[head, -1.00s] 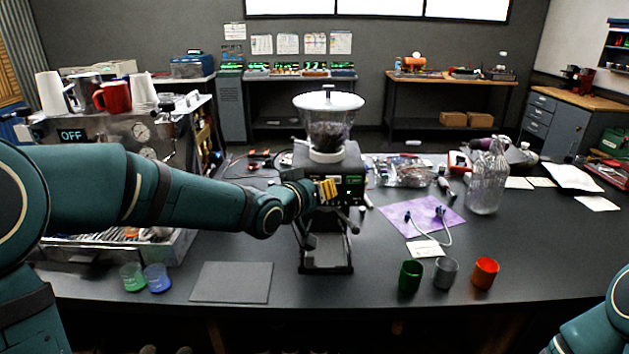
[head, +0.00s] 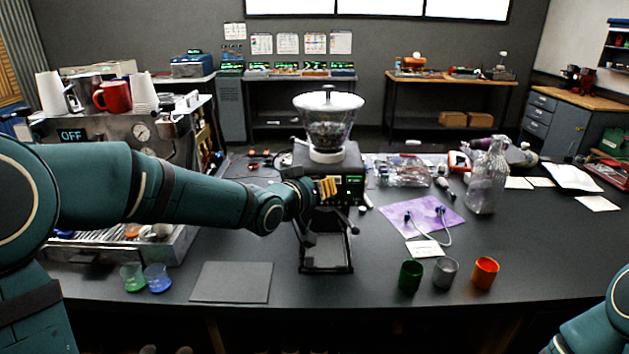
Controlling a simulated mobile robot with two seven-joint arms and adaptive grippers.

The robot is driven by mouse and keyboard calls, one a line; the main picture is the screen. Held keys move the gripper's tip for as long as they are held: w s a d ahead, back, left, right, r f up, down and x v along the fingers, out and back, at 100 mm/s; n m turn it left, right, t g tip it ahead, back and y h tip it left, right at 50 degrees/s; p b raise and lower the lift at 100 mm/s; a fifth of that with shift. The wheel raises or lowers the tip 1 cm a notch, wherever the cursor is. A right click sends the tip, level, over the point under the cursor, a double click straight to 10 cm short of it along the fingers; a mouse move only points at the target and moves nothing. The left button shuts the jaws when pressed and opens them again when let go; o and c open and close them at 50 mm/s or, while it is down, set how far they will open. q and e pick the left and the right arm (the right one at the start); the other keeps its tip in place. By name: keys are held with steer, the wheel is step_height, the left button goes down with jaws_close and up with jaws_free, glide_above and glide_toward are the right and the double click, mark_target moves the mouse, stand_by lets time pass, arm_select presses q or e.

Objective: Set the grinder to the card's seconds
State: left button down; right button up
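The grinder (head: 327,157) stands mid-table, with a clear lidded hopper (head: 328,125) on top and an open black frame below. Its front has a small green-lit display (head: 355,180), too small to read. My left gripper (head: 325,210) is at the grinder's front, just left of the display, by a yellow part. Its dark fingers blend into the grinder, so I cannot tell whether they are open or touching it. A white card (head: 425,249) lies at the front edge of a purple cloth (head: 425,214); its writing is unreadable. Only part of my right arm shows, at bottom right.
Green (head: 411,276), grey (head: 446,273) and orange (head: 485,272) cups stand at the front right. A glass bottle (head: 487,180) stands behind them. The espresso machine (head: 130,135) is at the left. A grey mat (head: 231,282) lies at the front left.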

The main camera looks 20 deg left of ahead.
arm_select(q)
steer(key=shift+w+a, duration=0.1)
steer(key=shift+w, duration=0.25)
stand_by(0.5)
steer(key=shift+s, duration=0.15)
steer(key=shift+s+d+b, duration=0.2)
steer(key=shift+s+b, duration=0.25)
steer(key=shift+s, duration=0.15)
steer(key=s+b, duration=0.1)
steer(key=s, duration=0.1)
steer(key=s+d+b, duration=0.1)
steer(key=s+b, duration=0.1)
steer(key=shift+s+d, duration=0.2)
steer(key=shift+s, duration=0.2)
stand_by(0.7)
